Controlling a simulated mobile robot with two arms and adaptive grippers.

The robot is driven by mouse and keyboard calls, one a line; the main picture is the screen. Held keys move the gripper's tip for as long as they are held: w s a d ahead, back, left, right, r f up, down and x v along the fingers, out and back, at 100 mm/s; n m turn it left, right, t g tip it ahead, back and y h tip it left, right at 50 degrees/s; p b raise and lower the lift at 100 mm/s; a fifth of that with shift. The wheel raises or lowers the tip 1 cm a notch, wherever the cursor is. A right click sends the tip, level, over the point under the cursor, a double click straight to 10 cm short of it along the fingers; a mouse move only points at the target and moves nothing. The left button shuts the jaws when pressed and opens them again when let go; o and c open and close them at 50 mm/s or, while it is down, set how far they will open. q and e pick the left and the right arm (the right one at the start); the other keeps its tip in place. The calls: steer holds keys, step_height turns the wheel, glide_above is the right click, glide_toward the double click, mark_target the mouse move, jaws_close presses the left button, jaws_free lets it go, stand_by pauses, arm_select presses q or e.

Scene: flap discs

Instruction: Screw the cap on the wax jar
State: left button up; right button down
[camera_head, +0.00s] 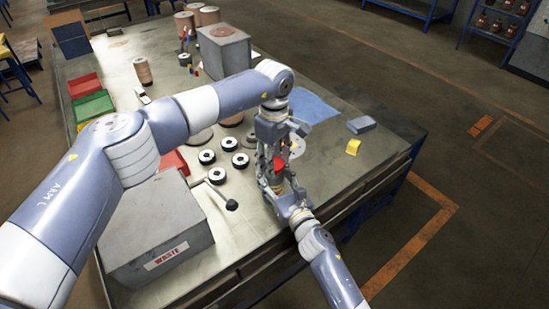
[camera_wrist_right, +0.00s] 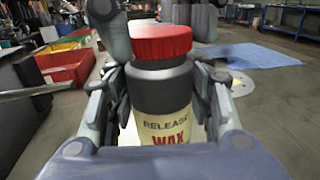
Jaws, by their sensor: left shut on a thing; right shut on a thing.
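The wax jar (camera_wrist_right: 160,105) stands upright in the right wrist view, dark with a cream label reading "RELEASE WAX". Its red cap (camera_wrist_right: 161,42) sits on top; whether it is tight I cannot tell. My right gripper (camera_wrist_right: 160,108) is shut on the jar's body, a finger on each side. My left gripper (camera_head: 273,160) comes down from above and is shut on the cap. Its fingers also flank the cap in the right wrist view. In the head view the red cap (camera_head: 278,165) shows between the grippers, and the jar's body is mostly hidden.
A grey waste box (camera_head: 150,235) stands at the table's front left. Several black-rimmed discs (camera_head: 240,160) lie left of the grippers. Red and green bins (camera_head: 94,106) stand at far left.

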arm_select(q)
steer(key=m, duration=0.5)
steer(key=shift+a+m, duration=0.1)
steer(key=shift+m, duration=0.2)
steer(key=m, duration=0.6)
steer(key=shift+a+m, duration=0.1)
steer(key=shift+m, duration=0.3)
steer(key=m, duration=0.4)
steer(key=shift+a+m, duration=0.1)
steer(key=shift+m, duration=0.2)
steer(key=o, duration=0.7)
steer(key=shift+r, duration=2.25)
